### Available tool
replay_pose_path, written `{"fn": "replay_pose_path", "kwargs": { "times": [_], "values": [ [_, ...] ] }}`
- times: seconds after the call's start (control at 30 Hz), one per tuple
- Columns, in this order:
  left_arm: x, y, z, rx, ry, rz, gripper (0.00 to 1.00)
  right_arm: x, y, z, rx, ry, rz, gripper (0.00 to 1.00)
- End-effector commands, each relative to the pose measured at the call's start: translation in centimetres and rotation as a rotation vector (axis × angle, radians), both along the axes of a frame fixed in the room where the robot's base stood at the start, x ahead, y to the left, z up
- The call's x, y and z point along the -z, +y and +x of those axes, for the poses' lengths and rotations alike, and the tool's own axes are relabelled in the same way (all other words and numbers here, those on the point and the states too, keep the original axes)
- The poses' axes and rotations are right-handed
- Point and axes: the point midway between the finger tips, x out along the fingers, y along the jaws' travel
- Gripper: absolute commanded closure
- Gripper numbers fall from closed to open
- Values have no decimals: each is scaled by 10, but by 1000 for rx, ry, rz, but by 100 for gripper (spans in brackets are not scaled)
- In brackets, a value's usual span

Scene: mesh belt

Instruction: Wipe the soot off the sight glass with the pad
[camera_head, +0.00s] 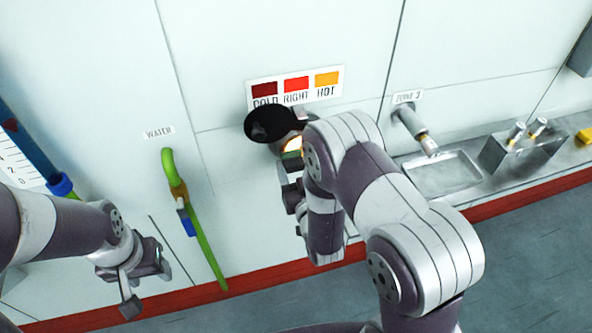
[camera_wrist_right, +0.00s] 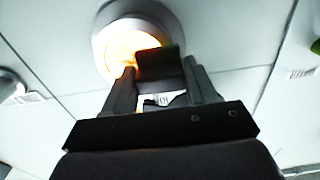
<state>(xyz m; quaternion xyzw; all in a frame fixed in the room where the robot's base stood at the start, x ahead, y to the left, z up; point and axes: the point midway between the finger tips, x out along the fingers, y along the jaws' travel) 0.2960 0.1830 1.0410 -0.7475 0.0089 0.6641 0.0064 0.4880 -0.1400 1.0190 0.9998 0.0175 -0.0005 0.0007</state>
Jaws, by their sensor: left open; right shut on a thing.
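The sight glass (camera_head: 292,146) glows orange on the pale wall under the colour chart, mostly hidden by my right arm. In the right wrist view the sight glass (camera_wrist_right: 122,42) is a bright orange-yellow disc in a white round rim. My right gripper (camera_head: 290,168) is in front of it, shut on the dark pad (camera_wrist_right: 160,70). The pad overlaps the lower right of the glass in that view; I cannot tell whether they touch. No soot can be made out on the visible glass. My left gripper (camera_head: 146,283) is open and empty, low at the left.
A black round disc (camera_head: 268,124) stands out beside the glass, below the COLD/RIGHT/HOT chart (camera_head: 296,86). A green water pipe (camera_head: 205,250) with a blue handle runs down the wall. At right are a spout (camera_head: 415,128), a shallow tray (camera_head: 445,174) and a metal holder (camera_head: 522,148).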

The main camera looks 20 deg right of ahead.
Motion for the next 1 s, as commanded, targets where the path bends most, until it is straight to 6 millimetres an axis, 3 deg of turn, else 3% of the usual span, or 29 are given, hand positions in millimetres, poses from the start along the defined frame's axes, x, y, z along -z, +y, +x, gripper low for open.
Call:
{"fn": "replay_pose_path", "kwargs": {
  "times": [1.0],
  "values": [
    [4, 0, 0, 0, 0, 0, 46, 0, 1, 13, 0, -1, 1, 68]
  ]
}}
